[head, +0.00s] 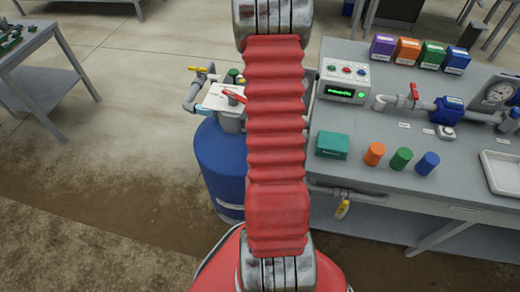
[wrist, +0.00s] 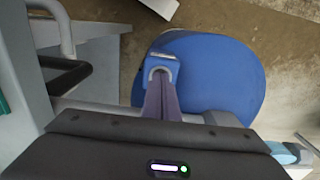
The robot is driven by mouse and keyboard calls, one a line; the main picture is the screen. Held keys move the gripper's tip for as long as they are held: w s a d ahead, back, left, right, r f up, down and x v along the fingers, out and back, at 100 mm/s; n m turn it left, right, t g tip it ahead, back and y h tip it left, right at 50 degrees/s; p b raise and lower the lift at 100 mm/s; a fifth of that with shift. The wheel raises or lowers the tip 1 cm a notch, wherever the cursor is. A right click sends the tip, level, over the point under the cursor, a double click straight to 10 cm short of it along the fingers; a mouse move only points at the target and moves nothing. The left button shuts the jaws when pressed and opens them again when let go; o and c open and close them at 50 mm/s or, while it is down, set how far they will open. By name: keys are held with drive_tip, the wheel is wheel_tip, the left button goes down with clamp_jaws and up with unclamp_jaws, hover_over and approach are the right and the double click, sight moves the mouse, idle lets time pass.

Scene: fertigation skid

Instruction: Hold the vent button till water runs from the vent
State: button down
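In the head view a blue tank (head: 219,165) stands left of the bench, partly hidden by my red arm. In the wrist view a large blue rounded body (wrist: 225,80), seemingly this tank, lies beyond my gripper. My gripper (wrist: 160,80) shows there as two narrow fingers lying together, shut, with nothing seen between them. Their tips overlap a pale grey ring on a small blue block (wrist: 164,60). I cannot tell whether they touch it or whether it is the vent button. My gripper is out of the head view. No running water is visible.
The grey bench (head: 455,175) carries a control box (head: 343,80) with a lit green display, pipework with a red-handled valve (head: 414,92), a teal box (head: 332,145), coloured cylinders and a white tray (head: 503,172). A yellow-handled valve (head: 199,69) sits by the tank. Floor left is open.

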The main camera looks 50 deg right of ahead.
idle(0.4)
wheel_tip(320, 180, up, 7)
idle(1.1)
idle(0.6)
drive_tip(key=a+r+n+t, duration=0.2)
drive_tip(key=a+r+n, duration=0.2)
drive_tip(key=a+r, duration=0.5)
drive_tip(key=s+a+r+n+t, duration=0.1)
drive_tip(key=a+r+n, duration=0.4)
drive_tip(key=a+r, duration=0.4)
drive_tip(key=s+a+r+n+t, duration=0.1)
drive_tip(key=a+r+n, duration=0.3)
drive_tip(key=a+r, duration=0.5)
drive_tip(key=a+t, duration=0.1)
drive_tip(key=a, duration=0.8)
drive_tip(key=shift+a+r+t, duration=0.2)
drive_tip(key=shift+a+t, duration=0.1)
drive_tip(key=shift+a, duration=0.1)
